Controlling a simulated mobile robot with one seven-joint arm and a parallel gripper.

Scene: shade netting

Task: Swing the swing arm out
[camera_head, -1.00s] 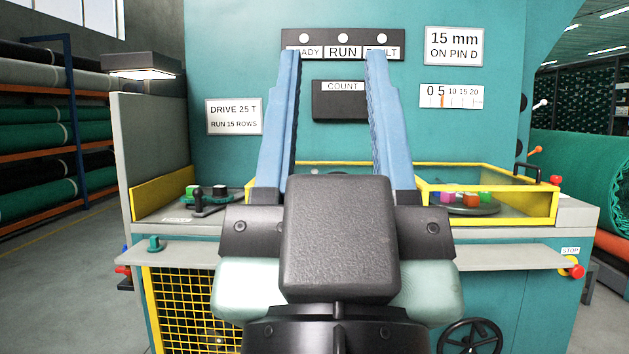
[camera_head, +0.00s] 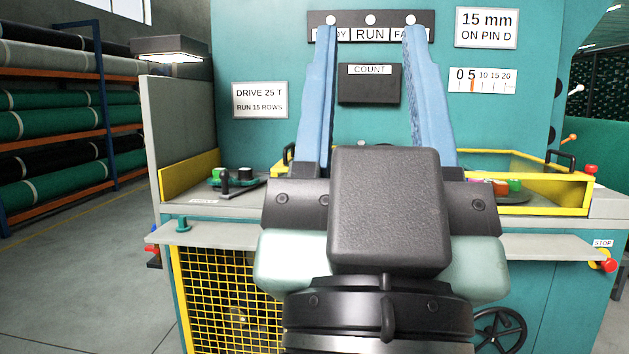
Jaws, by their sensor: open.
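On the left of the machine's bench is a dark lever with an upright black handle (camera_head: 225,183) and a thin bar running right from it. It may be the swing arm, but I cannot tell for sure. Small green and black pieces lie close around it. My gripper (camera_head: 370,30) is open and empty, its two blue fingers pointing up in front of the machine's teal panel. It is to the right of the lever and apart from it. My gripper's body hides the middle of the bench.
A yellow-framed tray (camera_head: 545,195) with coloured pieces sits at the right. A grey side panel (camera_head: 180,125) and a lamp (camera_head: 172,48) bound the left of the bench. A grey ledge (camera_head: 215,235) runs along the front. A black handwheel (camera_head: 500,332) is low right.

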